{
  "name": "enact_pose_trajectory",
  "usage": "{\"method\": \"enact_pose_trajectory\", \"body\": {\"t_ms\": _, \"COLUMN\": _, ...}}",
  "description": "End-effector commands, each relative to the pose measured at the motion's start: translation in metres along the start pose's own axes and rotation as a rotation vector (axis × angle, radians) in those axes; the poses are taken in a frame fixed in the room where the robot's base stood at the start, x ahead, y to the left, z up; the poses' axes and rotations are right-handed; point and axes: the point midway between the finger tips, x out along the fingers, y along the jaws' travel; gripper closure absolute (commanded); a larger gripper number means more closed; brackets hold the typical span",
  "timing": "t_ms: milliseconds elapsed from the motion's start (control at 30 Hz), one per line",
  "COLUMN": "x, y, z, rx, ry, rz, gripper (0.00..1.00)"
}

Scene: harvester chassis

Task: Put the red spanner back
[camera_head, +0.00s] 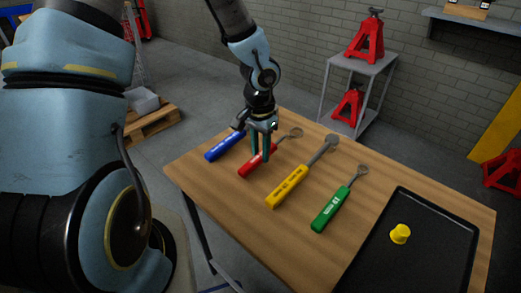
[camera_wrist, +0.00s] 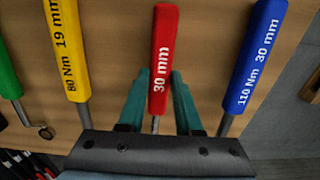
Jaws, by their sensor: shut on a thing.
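The red spanner (camera_head: 250,168) is in the row of tools over the wooden table, between the blue and yellow spanners. My gripper (camera_head: 261,158) points down at the spanner. In the wrist view the two teal fingers of my gripper (camera_wrist: 160,82) stand on either side of it, near the handle's lower end, and are shut on it. I cannot tell whether the spanner touches the table. Its ring end shows behind the fingers in the head view.
The blue spanner (camera_head: 224,147) lies to the left; the yellow spanner (camera_head: 287,187) and green spanner (camera_head: 331,211) lie to the right. A black tray (camera_head: 440,205) holding a yellow cup-shaped piece (camera_head: 400,233) is at the right. The table's front left (camera_head: 225,190) is bare.

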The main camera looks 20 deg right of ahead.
Motion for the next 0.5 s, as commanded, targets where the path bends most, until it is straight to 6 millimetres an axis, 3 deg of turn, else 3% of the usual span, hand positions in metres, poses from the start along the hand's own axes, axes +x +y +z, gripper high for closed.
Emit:
{"method": "enact_pose_trajectory", "body": {"t_ms": 367, "x": 0.0019, "y": -0.0001, "z": -0.0003, "rx": 0.0, "ry": 0.001, "rz": 0.0, "gripper": 1.0}}
{"method": "enact_pose_trajectory", "body": {"t_ms": 400, "x": 0.0019, "y": -0.0001, "z": -0.0002, "rx": 0.0, "ry": 0.001, "rz": 0.0, "gripper": 0.63}}
{"method": "enact_pose_trajectory", "body": {"t_ms": 500, "x": 0.002, "y": -0.0001, "z": -0.0002, "rx": 0.0, "ry": 0.001, "rz": 0.0, "gripper": 0.52}}
